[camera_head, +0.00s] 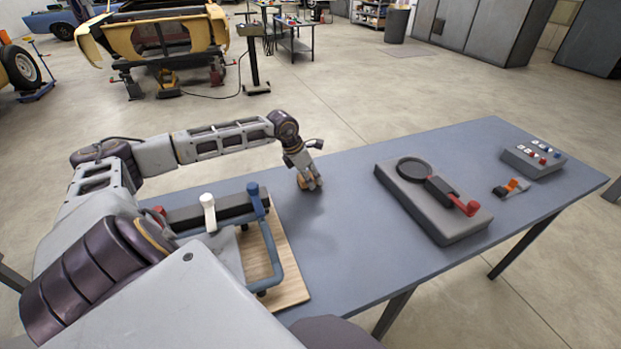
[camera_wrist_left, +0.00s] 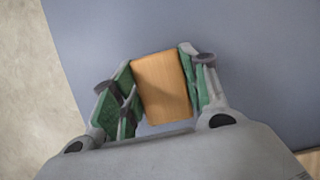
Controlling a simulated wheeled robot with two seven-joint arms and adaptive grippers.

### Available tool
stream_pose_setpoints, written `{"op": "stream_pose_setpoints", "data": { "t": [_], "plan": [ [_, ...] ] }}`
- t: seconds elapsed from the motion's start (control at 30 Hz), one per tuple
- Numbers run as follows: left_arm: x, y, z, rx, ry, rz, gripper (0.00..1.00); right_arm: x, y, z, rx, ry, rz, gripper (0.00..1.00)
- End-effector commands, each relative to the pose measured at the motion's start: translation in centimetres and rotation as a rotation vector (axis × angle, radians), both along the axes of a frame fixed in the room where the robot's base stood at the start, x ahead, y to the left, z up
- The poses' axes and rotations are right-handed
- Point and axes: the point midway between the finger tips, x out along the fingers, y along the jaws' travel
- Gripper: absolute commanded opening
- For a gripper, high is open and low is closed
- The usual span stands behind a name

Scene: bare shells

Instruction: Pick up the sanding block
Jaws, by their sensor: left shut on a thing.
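The sanding block (camera_wrist_left: 161,88) is a small wood-coloured block. In the left wrist view it sits between the green-padded fingers of my left gripper (camera_wrist_left: 158,92), which is shut on it. In the head view my left gripper (camera_head: 309,184) is over the grey-blue table, near its far edge, pointing down. Only a small tan part of the block (camera_head: 304,183) shows there, mostly hidden by the fingers. I cannot tell whether the block touches the table. My right gripper is not in view.
A wooden board (camera_head: 290,286) with a blue-handled clamp frame (camera_head: 284,262) is at the table's left. A grey base with a round black disc and red handle (camera_head: 441,215) is right of the gripper. An orange-black tool (camera_head: 511,188) and a switch box (camera_head: 534,160) lie farther right. The table middle (camera_head: 345,235) is clear.

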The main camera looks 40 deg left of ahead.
Motion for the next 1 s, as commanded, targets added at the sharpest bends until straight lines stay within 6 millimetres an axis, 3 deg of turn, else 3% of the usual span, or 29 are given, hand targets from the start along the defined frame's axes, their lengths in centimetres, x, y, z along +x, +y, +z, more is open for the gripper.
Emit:
{"op": "stream_pose_setpoints", "data": {
  "t": [0.7, 1.0],
  "plan": [
    [0.1, 0.0, 8.8, -0.001, -0.003, 0.0, 0.2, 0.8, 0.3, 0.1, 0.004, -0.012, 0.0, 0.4],
    [0.0, 0.0, 9.7, 0.0, 0.0, 0.0, 0.2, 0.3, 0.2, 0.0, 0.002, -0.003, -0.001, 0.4]
  ]
}}
